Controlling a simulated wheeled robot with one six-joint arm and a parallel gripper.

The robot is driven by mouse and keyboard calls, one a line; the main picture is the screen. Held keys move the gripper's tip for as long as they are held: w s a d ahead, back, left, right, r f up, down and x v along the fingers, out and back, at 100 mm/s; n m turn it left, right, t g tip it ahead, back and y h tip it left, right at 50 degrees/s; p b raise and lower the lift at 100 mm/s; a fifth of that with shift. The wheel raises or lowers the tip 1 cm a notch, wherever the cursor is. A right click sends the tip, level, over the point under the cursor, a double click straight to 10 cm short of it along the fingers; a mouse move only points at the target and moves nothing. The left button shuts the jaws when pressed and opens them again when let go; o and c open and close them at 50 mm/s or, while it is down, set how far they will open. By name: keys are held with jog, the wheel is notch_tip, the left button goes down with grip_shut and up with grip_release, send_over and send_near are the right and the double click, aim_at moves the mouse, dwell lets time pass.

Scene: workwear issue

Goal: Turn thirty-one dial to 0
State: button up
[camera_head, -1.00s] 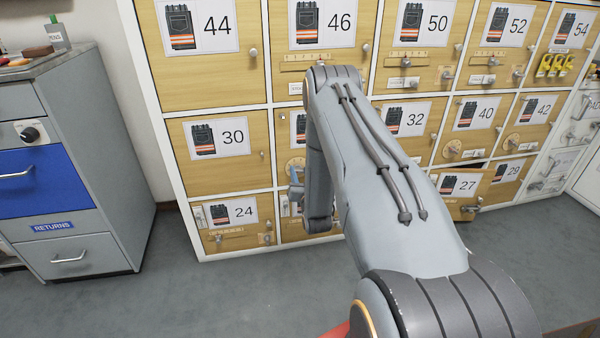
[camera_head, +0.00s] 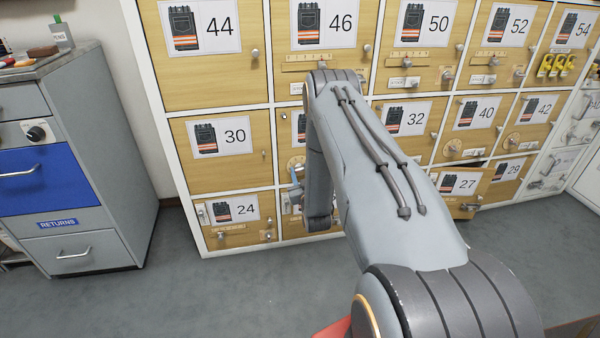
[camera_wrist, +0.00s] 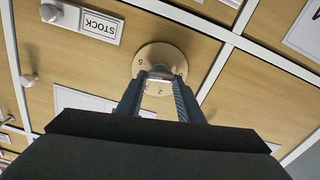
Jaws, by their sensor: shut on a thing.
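The round tan dial (camera_wrist: 150,54) sits on a wooden locker door in the wrist view, with printed marks such as 5 and 2 on its face. In the head view the dial (camera_head: 294,163) shows only partly, on the door between 30 and 32. My arm hides most of that door and its number. My gripper (camera_head: 296,190) shows there as a small blue-grey piece left of the arm. I cannot read the dial's exact setting.
The door marked 27 (camera_head: 480,185) stands slightly ajar. A grey cabinet with a blue drawer (camera_head: 60,178) stands at the left. The floor (camera_head: 190,285) before the lockers is clear.

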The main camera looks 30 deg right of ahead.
jog(key=o, duration=1.1)
jog(key=shift+c, duration=0.2)
jog(key=shift+s, duration=0.1)
jog(key=p+v, duration=0.1)
jog(key=v, duration=0.6)
jog(key=shift+s, duration=0.3)
jog(key=shift+a+r, duration=0.1)
jog(key=shift+a, duration=0.1)
